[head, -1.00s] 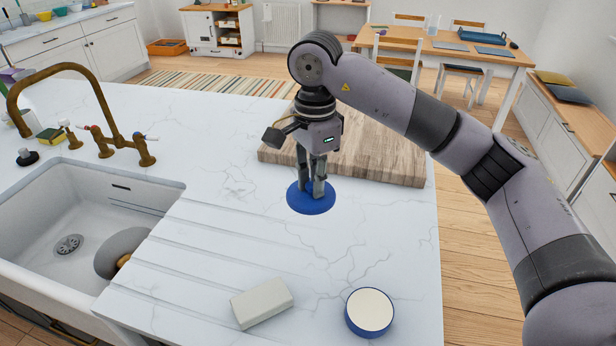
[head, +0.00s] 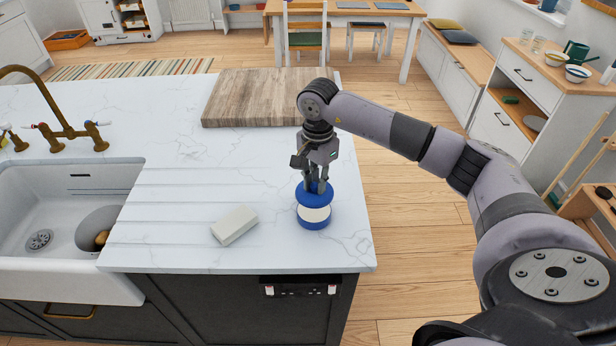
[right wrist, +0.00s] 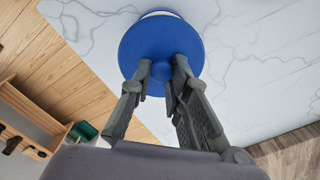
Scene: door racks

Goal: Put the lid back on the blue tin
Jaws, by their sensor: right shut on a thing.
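My right gripper (head: 316,188) is shut on the knob of the blue lid (head: 303,197) and holds the lid level. The blue tin (head: 314,224) stands upright near the counter's right edge. Its pale top shows just below the lid in the head view. The lid overlaps the tin's far side there; a small gap seems to remain, but I cannot tell its height. In the right wrist view the round lid (right wrist: 138,55) hides most of the tin, and only a thin pale rim (right wrist: 160,13) shows past it. My left gripper is not in view.
A pale block (head: 235,225) lies on the white counter (head: 175,225) left of the tin. A wooden board (head: 262,97) lies at the back. The sink (head: 60,225) and brass tap (head: 60,125) are at the left. Wooden floor is open on the right.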

